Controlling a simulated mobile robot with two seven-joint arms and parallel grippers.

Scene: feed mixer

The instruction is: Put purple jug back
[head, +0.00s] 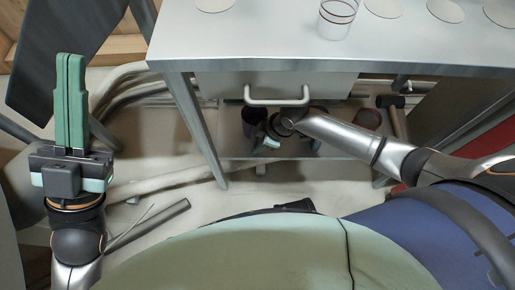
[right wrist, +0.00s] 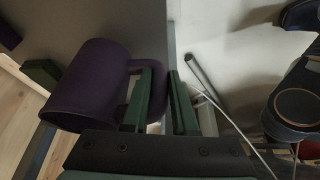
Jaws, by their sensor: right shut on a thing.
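The purple jug (head: 253,116) is under the table at the lower shelf (head: 235,147), partly hidden by my right wrist in the head view. In the right wrist view the jug (right wrist: 92,88) lies left of the fingers, with its handle towards them. My right gripper (right wrist: 160,100) is shut on the jug's handle, with green fingers at the handle. In the head view only a bit of my right gripper (head: 267,143) shows. Whether the jug touches the shelf cannot be told. My left gripper (head: 71,102) points up at the left, fingers together and empty.
The metal table (head: 300,62) has a drawer handle (head: 277,96) just above my right wrist. A clear cup (head: 337,18) and pale discs (head: 443,10) are on top. A reddish container (head: 367,119) is under the table at right. Green and blue rounded shapes fill the foreground.

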